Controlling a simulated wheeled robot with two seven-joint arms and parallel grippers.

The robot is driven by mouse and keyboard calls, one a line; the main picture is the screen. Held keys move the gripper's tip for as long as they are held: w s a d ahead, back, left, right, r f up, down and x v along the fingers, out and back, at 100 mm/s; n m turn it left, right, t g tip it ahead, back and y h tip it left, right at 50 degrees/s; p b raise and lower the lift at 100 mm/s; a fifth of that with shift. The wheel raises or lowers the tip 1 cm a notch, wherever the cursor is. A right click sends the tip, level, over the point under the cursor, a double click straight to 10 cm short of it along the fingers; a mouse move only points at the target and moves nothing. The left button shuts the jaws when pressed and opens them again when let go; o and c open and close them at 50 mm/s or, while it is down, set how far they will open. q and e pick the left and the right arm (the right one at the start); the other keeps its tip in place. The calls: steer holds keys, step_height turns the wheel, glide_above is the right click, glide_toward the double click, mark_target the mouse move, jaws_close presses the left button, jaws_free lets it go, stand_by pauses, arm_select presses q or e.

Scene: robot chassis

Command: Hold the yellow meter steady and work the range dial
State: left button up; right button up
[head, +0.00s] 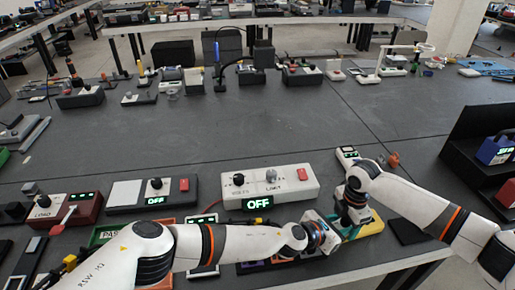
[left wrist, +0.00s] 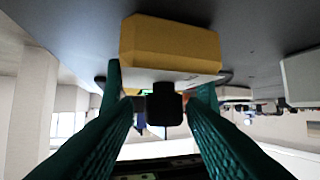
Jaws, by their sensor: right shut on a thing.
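The yellow meter (head: 373,225) lies near the front edge of the table in the head view, largely covered by my grippers. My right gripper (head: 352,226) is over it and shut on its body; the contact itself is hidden. My left gripper (head: 328,238) is at the meter's left side. In the left wrist view the meter's yellow body (left wrist: 170,45) fills the upper middle, with the black range dial (left wrist: 164,103) below it. The teal fingers of my left gripper (left wrist: 160,90) are apart, one on each side of the dial, with a visible gap.
A white box reading OFF (head: 295,188) stands just behind my grippers. A red box (head: 75,211) and a dark panel (head: 128,208) stand to the left. A black shelf (head: 470,165) is at the right. The middle of the table is clear.

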arm_select(q)
steer(key=v, duration=1.1)
steer(key=shift+a, duration=0.3)
steer(key=w+a+r+n+t+y, duration=0.1)
steer(key=w+a+r+n+t, duration=0.1)
steer(key=w, duration=0.5)
steer(key=w+a+r+n+t+y, duration=0.1)
steer(key=w+a+r+n+t, duration=0.2)
steer(key=w+a, duration=0.3)
steer(key=w+a+r+n+t+y, duration=0.1)
steer(key=w+a+r+n+t, duration=0.2)
steer(key=w, duration=0.7)
steer(key=shift+a+r+n, duration=0.55)
steer(key=shift+r+n, duration=0.05)
steer(key=shift+r, duration=0.2)
arm_select(e)
steer(key=o, duration=1.2)
